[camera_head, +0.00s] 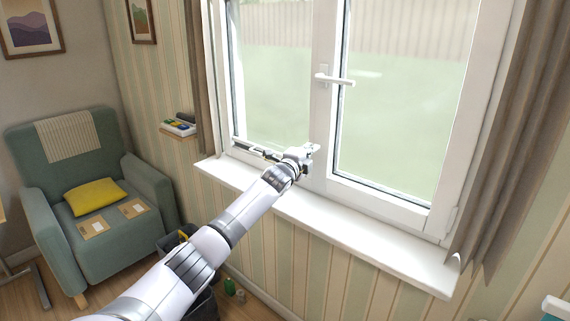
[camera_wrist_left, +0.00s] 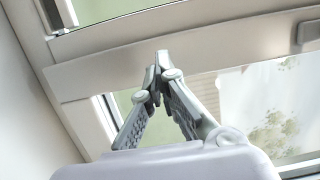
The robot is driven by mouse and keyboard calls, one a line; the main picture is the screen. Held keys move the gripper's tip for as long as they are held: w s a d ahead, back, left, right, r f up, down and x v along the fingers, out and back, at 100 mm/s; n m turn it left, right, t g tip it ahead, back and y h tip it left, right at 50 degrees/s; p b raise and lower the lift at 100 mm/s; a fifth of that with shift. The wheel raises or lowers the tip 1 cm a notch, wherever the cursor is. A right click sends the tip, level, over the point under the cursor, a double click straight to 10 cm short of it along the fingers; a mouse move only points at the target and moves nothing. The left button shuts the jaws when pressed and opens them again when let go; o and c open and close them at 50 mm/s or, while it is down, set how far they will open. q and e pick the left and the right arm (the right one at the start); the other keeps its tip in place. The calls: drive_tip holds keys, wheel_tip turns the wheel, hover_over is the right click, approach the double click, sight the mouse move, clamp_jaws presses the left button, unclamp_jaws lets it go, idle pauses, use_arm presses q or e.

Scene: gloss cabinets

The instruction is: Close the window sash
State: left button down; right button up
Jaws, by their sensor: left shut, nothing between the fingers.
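The white window has a left pane (camera_head: 275,75) and a right sash (camera_head: 385,200) with a white lever handle (camera_head: 335,79) on its left upright, pointing right. I cannot tell for sure how far any sash stands open. My left gripper (camera_head: 311,150) is at the low middle of the window, in front of the uprights between the panes, above the sill. In the left wrist view its fingertips (camera_wrist_left: 160,62) meet with nothing between them, close to a white frame bar (camera_wrist_left: 185,58). Whether they touch it is unclear.
A white sill (camera_head: 350,235) runs under the window. Brown curtains hang at the left (camera_head: 200,80) and right (camera_head: 520,130). A small wall shelf (camera_head: 178,130) holds small items. A green armchair (camera_head: 100,260) with a yellow cushion (camera_head: 95,197) stands at the left.

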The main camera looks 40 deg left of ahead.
use_arm(q)
drive_tip(key=s+b, duration=0.2)
drive_tip(key=s, duration=0.8)
drive_tip(key=shift+a, duration=0.45)
use_arm(e)
drive_tip(key=shift+s+a+f, duration=0.1)
drive_tip(key=shift+s+f, duration=0.1)
drive_tip(key=shift+f, duration=0.45)
drive_tip(key=shift+s+a+f, duration=0.1)
drive_tip(key=shift+s+f, duration=0.1)
drive_tip(key=shift+f, duration=0.4)
